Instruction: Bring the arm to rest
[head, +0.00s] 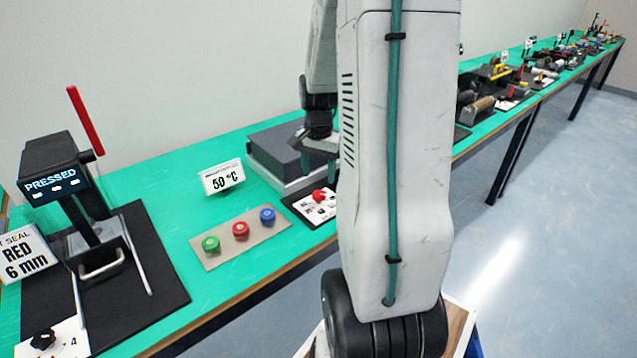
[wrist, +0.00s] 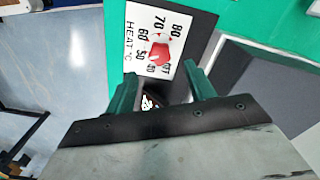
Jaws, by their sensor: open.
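My gripper (wrist: 161,86) is open in the wrist view, its two green fingers apart with nothing held between them. Just past the fingertips is a red knob (wrist: 159,54) on a white dial plate (wrist: 135,45) marked HEAT °C. The gap between fingers and knob is hard to judge. In the head view my gripper (head: 320,148) hangs above the bench, partly hidden by my own arm. The red knob (head: 320,194) shows below it, beside the arm link.
A grey block (head: 285,150) stands behind the dial, next to a "50 °C" sign (head: 223,177). Green, red and blue buttons sit on a plate (head: 215,258). A press reading PRESSED (head: 55,165), with a raised red lever (head: 85,120), stands left. Floor (head: 520,240) is clear at right.

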